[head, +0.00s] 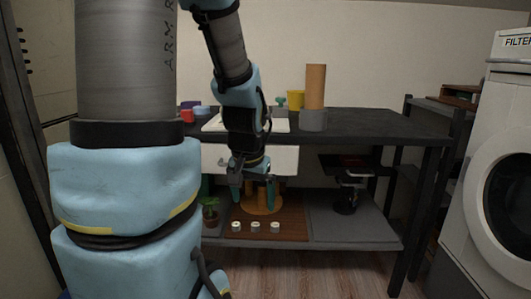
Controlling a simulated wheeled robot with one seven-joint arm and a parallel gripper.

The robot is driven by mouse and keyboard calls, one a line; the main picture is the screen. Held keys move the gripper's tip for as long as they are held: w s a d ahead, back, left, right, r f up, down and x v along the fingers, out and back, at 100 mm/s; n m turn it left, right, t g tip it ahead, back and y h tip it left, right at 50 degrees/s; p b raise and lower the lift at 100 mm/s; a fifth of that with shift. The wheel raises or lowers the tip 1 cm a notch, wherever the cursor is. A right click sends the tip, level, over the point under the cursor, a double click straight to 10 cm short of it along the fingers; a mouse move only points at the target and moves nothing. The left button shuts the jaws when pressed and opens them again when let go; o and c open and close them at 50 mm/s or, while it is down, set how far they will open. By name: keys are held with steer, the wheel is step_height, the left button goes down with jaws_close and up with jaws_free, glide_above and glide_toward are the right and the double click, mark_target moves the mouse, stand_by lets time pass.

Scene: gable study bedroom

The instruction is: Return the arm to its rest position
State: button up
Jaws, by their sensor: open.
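My blue and grey arm fills the left of the head view and bends down toward the middle. My gripper (253,189) hangs pointing down in front of the dark workbench (385,124), at the height between its drawer and lower shelf. Its two fingers are apart. An orange-brown round object (262,204) shows between and behind the fingers on the lower shelf; I cannot tell its distance from them. I see nothing held in the gripper.
A white drawer front (285,160) sits just behind my wrist. Three small white rings (255,227) and a potted plant (210,211) are on the lower shelf (350,232). A brown cylinder (316,87) stands on the bench top. A white front-loading machine (506,170) stands at right.

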steer(key=s+a+f+n+g, duration=0.2)
steer(key=s+a+n, duration=0.15)
steer(key=s, duration=0.25)
step_height(320, 180, up, 26)
steer(key=p, duration=2.5)
steer(key=shift+f+m+p, duration=0.25)
steer(key=shift+m+p, duration=0.05)
steer(key=shift+m, duration=0.05)
steer(key=shift+a, duration=0.1)
